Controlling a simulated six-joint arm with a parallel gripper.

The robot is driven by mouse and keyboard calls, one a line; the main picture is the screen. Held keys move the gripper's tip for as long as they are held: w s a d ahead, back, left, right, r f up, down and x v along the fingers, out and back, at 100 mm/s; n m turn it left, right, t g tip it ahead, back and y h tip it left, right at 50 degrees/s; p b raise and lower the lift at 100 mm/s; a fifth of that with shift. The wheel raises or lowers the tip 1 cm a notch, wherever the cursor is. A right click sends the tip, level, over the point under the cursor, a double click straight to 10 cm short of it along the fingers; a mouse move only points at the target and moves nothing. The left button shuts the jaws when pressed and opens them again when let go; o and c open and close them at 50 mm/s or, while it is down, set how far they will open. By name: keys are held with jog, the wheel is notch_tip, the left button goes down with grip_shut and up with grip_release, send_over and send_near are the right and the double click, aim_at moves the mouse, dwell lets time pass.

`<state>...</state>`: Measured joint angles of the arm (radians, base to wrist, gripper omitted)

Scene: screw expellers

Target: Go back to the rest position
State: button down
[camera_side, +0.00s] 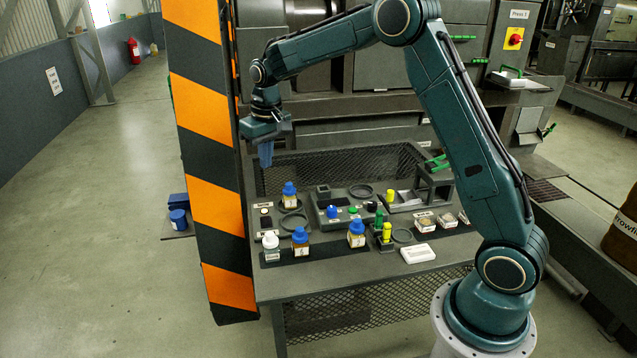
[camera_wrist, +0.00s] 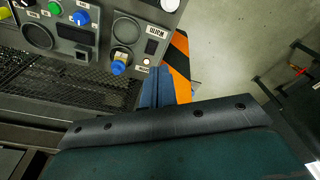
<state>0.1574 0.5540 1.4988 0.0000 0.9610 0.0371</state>
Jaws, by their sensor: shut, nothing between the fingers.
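My gripper (camera_side: 265,155) hangs at the upper left in the side view, pointing down, well above the left end of the work table (camera_side: 262,290). Its blue fingers are together with nothing held. In the wrist view the blue fingers (camera_wrist: 158,92) show side by side at the centre, partly hidden behind the dark wrist edge. No object touches the gripper. A bottle with a blue cap (camera_side: 290,195) stands on the table below and to the right of it.
An orange and black striped post (camera_side: 208,140) stands close left of the gripper. Several capped bottles (camera_side: 300,242), a white box (camera_side: 418,253), yellow-topped vials (camera_side: 387,232) and a grey control panel (camera_side: 340,210) cover the table.

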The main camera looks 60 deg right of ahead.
jog(key=s+a+r+n+t, duration=0.1)
jog(key=s+a+r, duration=0.2)
jog(key=s+r, duration=0.45)
jog(key=s+a+r+t, duration=0.1)
jog(key=s+a+r, duration=0.3)
jog(key=s, duration=0.6)
jog(key=s+a+n+t, duration=0.1)
jog(key=s+t, duration=0.1)
jog(key=s, duration=1.5)
jog(key=shift+s+a+f, duration=0.2)
jog(key=shift+s+f, duration=0.05)
jog(key=shift+f, duration=0.2)
